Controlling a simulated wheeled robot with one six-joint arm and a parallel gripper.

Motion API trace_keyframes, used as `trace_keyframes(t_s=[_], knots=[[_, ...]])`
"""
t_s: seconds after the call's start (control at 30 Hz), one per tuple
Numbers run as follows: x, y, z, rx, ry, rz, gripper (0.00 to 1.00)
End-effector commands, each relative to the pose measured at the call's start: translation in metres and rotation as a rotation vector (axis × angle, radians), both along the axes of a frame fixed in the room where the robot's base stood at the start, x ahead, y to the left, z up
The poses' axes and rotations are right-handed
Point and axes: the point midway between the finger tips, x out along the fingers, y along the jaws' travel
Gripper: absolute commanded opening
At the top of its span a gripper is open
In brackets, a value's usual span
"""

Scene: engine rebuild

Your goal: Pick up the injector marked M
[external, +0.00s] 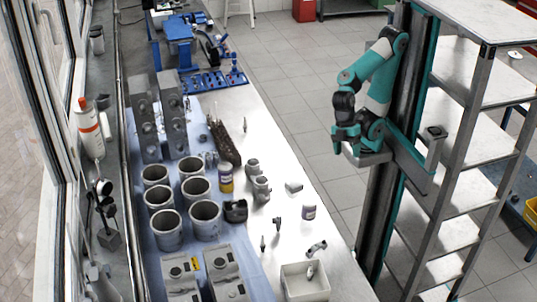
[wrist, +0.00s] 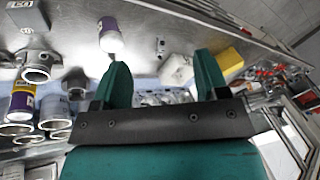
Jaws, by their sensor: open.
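Small slim parts that look like injectors are on the bench: one (external: 277,224) near the middle front, a thinner one (external: 262,243) to its left, and another (external: 245,126) farther back. One more small part (external: 310,270) is in the white tray (external: 305,290). No letter M is readable on any of them. In the wrist view a small part (wrist: 161,48) lies on the bench beyond my fingers; I cannot tell which it is. My gripper (wrist: 163,78) is open and empty, with teal fingers apart. In the external view my arm is folded beside its column, away from the bench.
Metal castings (external: 228,275) lie at the front. A metal shelf (external: 468,170) stands right of my arm. Open floor lies between.

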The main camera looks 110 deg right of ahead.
Motion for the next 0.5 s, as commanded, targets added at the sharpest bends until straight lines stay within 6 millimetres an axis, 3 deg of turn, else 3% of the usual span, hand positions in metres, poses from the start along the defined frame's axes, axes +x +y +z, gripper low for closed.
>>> trace_keyframes(t_s=[0.27,0.37,0.5], knots=[[0.005,0.000,0.000,-0.005,-0.005,0.010,0.68],[0.030,0.001,0.001,-0.038,-0.026,0.063,0.68],[0.102,0.006,-0.002,-0.134,-0.078,0.230,0.68]])
